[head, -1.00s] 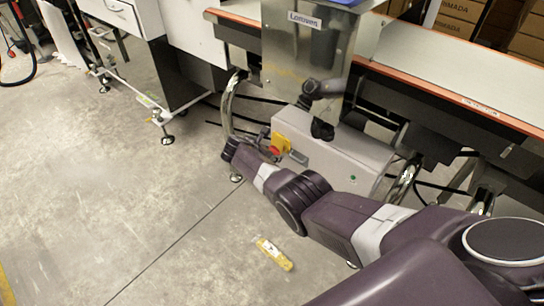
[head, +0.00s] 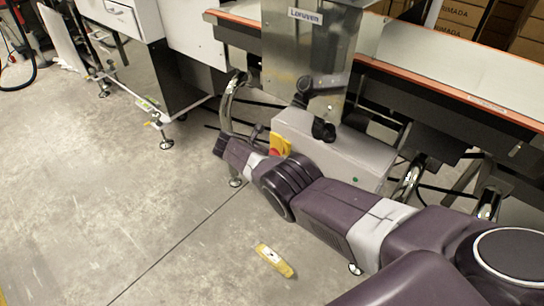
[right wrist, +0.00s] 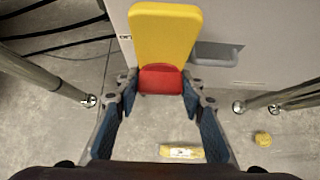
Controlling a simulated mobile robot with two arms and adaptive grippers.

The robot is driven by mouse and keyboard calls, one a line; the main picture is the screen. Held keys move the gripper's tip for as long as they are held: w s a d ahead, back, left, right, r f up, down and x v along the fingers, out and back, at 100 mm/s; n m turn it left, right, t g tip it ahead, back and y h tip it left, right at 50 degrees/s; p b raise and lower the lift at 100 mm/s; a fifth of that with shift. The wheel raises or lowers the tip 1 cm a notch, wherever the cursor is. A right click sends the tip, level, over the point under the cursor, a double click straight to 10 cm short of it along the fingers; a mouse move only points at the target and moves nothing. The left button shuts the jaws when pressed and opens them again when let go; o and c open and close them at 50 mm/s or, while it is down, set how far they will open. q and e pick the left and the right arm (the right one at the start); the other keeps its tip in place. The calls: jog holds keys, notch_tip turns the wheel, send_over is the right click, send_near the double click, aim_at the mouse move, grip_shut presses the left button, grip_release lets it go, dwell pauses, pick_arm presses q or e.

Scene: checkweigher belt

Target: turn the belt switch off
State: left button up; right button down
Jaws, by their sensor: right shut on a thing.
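The belt switch is a yellow plate (right wrist: 165,35) with a red knob (right wrist: 160,80) at its lower end in the right wrist view. In the head view, the yellow plate (head: 281,143) is on the left end of a grey box (head: 335,152) under the conveyor, and my right arm partly covers it. My right gripper (right wrist: 159,82) has its two fingertips at either side of the red knob and is shut on it. The head view mostly hides this gripper behind my arm. My left gripper is not in view.
The conveyor (head: 440,85) with its orange edge runs above the box. Shiny metal legs (head: 228,105) stand beside it. A yellow object (head: 274,261) lies on the floor below my arm.

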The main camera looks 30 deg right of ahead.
jog(key=shift+s, duration=0.1)
jog(key=c, duration=1.2)
grip_release()
jog(key=shift+c, duration=0.2)
jog(key=shift+a+r, duration=0.1)
jog(key=v, duration=1.1)
jog(key=shift+a+r, duration=0.25)
jog(key=shift+s+f, duration=0.1)
